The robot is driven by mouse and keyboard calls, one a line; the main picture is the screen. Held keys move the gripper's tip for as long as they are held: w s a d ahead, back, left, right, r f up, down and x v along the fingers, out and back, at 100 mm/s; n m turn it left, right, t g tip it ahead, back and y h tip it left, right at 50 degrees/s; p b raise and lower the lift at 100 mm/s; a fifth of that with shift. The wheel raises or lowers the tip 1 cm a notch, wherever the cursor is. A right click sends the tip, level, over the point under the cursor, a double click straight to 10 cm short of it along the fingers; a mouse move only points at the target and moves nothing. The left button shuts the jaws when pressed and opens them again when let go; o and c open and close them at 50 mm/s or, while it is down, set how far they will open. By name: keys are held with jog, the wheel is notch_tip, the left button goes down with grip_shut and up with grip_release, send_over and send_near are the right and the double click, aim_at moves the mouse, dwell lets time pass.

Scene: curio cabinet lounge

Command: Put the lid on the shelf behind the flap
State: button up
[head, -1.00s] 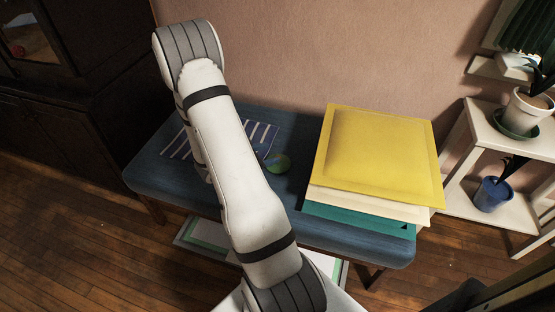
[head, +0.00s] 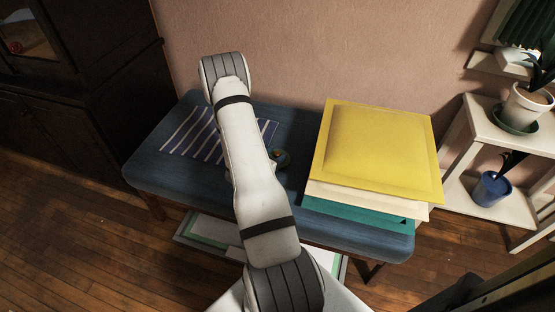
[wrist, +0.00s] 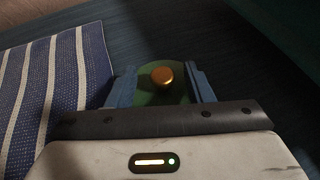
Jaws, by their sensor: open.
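The lid (wrist: 150,97), a green disc with a gold-orange knob, lies on the blue bench. In the wrist view it sits between the two blue fingers of my open gripper (wrist: 161,75), with the knob near the fingertips. The jaws are not closed on it. I cannot make out the shelf behind a flap with certainty; a dark cabinet (head: 75,125) with a glazed front stands at the left.
A striped cloth (head: 195,135) lies on the blue bench (head: 160,180), left of the lid; it also shows in the wrist view (wrist: 60,70). A white plant stand (head: 465,205) is at the right.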

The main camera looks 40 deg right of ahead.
jog(key=shift+w+d+f, duration=0.1)
jog(key=shift+d+f, duration=0.15)
jog(key=shift+d, duration=0.35)
jog(key=shift+c, duration=0.5)
grip_shut()
jog(key=shift+r, duration=0.1)
